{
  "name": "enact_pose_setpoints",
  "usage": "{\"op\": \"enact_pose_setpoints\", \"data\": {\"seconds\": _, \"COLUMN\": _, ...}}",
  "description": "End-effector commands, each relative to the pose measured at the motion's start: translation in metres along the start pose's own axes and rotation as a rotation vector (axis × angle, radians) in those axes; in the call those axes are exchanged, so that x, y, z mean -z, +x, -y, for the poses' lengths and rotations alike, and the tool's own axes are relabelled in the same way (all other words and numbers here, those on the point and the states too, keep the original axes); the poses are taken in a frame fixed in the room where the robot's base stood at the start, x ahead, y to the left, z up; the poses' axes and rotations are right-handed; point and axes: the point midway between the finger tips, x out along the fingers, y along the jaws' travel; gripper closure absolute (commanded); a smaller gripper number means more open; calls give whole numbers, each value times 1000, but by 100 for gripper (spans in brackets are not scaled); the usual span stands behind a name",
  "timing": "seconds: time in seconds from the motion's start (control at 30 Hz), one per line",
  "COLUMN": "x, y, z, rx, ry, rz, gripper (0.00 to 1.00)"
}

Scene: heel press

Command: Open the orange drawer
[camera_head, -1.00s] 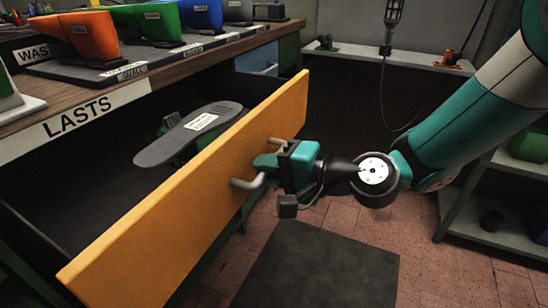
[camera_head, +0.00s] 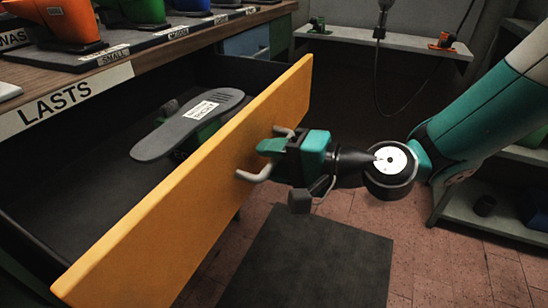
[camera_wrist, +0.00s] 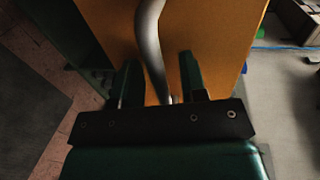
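The orange drawer (camera_head: 190,215) stands well out from the workbench, with its inside visible. Its grey bent handle (camera_head: 256,174) is on the front panel. My gripper (camera_head: 270,147) is at the handle, pointing at the panel. In the wrist view the handle (camera_wrist: 150,45) runs between my two fingers (camera_wrist: 159,75). The fingers are spread, with a narrow gap showing on each side of the handle. A dark grey sole-shaped piece (camera_head: 180,132) with a white label lies in the drawer.
The workbench (camera_head: 110,45) carries orange, green and blue lasts and a LASTS sign (camera_head: 75,97). A dark mat (camera_head: 310,260) lies on the tiled floor. A wall shelf (camera_head: 390,48) is behind, and a grey rack (camera_head: 480,215) stands at right behind my arm.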

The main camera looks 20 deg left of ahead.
Motion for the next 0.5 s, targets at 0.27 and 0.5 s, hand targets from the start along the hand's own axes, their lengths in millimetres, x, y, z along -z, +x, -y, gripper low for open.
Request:
{"op": "enact_pose_setpoints", "data": {"seconds": 0.27, "x": 1, "y": 0, "z": 0, "rx": 0, "ry": -1, "rz": -3, "gripper": 61}}
{"op": "enact_pose_setpoints", "data": {"seconds": 0.5, "x": 2, "y": -16, "z": 0, "rx": -1, "ry": 2, "rz": -7, "gripper": 61}}
